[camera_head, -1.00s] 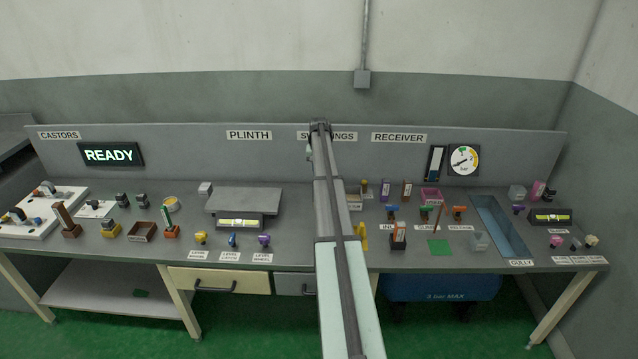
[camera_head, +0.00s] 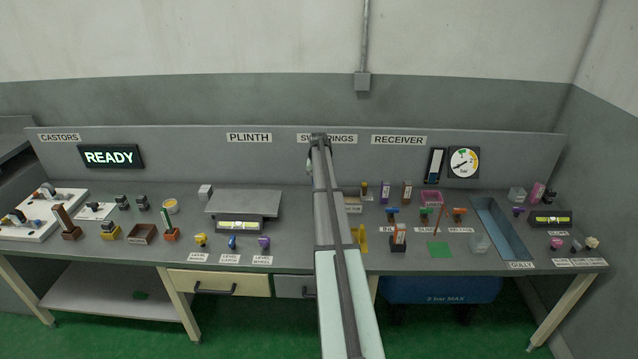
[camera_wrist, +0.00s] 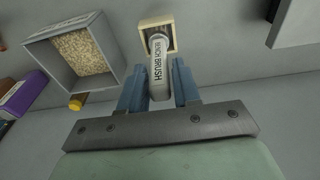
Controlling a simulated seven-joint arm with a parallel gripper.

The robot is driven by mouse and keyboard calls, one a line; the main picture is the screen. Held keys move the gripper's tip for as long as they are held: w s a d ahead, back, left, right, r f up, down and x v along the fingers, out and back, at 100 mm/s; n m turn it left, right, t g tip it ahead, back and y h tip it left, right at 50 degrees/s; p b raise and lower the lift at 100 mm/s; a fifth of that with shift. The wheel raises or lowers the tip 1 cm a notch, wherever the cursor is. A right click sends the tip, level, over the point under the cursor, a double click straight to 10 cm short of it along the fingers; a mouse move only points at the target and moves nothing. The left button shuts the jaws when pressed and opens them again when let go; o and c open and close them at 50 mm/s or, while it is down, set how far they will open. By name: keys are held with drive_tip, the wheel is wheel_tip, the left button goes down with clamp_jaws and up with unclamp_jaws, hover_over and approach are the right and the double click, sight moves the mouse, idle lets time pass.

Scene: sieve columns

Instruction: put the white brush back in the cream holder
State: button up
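In the wrist view the white brush (camera_wrist: 161,72), lettered BENCH BRUSH, lies between the two blue fingers of my gripper (camera_wrist: 160,88). The fingers press against both its sides. The cream holder (camera_wrist: 143,28) is a small square frame with a dark inside, just beyond the fingers. The brush's far end overlaps the holder's opening in this view; I cannot tell whether it is inside or above it. In the head view my arm hides the gripper, the brush and the holder.
A grey tray of pale grains (camera_wrist: 118,62) stands left of the holder, with a yellow-capped item (camera_wrist: 76,102) and a purple box (camera_wrist: 24,93) nearby. A grey block edge (camera_wrist: 300,22) is at upper right. Bench surface between holder and block is clear.

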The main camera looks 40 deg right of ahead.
drive_tip(key=o, duration=0.3)
wheel_tip(320, 180, up, 12)
drive_tip(key=s+a, duration=0.1)
idle(0.7)
drive_tip(key=shift+r, duration=0.1)
